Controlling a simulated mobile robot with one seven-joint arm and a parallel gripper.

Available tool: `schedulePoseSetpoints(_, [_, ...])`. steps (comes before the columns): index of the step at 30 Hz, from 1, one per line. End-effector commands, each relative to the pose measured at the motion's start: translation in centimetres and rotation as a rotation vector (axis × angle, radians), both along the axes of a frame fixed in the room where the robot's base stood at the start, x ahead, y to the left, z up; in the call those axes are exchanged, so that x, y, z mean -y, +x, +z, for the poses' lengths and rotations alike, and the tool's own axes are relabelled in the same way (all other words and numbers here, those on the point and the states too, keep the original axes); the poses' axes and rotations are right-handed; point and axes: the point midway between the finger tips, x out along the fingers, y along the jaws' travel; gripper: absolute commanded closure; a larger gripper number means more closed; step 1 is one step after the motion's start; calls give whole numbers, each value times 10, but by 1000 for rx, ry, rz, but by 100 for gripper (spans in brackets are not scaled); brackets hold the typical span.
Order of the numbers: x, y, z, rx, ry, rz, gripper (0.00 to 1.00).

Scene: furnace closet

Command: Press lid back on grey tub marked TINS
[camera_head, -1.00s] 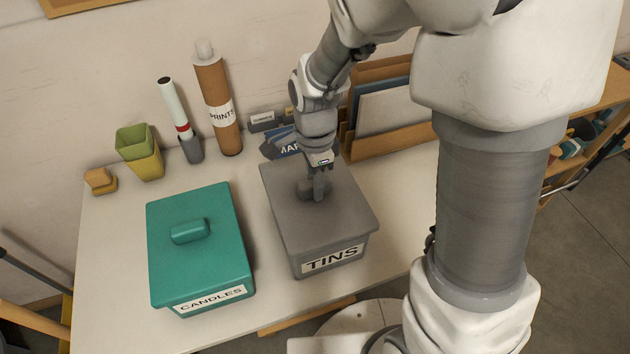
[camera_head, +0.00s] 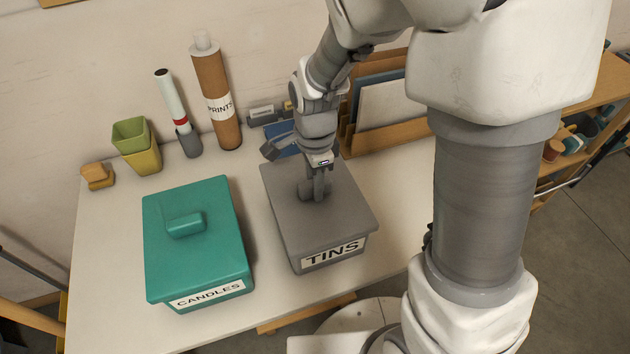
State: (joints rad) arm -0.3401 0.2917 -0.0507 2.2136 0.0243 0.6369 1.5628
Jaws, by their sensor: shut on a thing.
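The grey tub marked TINS (camera_head: 318,260) stands on the white table, its label facing the front edge. Its grey lid (camera_head: 330,222) lies over the tub's top and looks level, with no clear gap at the front. My gripper (camera_head: 317,196) points down from above and is shut on the lid's knob near the middle of the lid. The fingers partly hide the knob. The far edge of the lid is partly hidden behind my wrist, so I cannot tell how it sits there.
A teal tub marked CANDLES (camera_head: 210,292) with its lid on stands close to the left. Behind are stacked green and yellow pots (camera_head: 139,150), a PRINTS tube (camera_head: 222,115), a white roll (camera_head: 171,98) and a wooden file rack (camera_head: 385,137). The table's front left is clear.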

Motion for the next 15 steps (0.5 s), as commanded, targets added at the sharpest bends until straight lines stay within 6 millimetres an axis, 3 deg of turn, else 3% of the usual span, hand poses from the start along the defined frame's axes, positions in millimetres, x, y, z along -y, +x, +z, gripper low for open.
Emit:
schedulePoseSetpoints(1, [0, 0, 0, 0, 0, 0, 63])
schedulePoseSetpoints(6, [0, 0, 0, 0, 0, 0, 33])
schedulePoseSetpoints(15, [0, 0, 1, 0, 0, 0, 33])
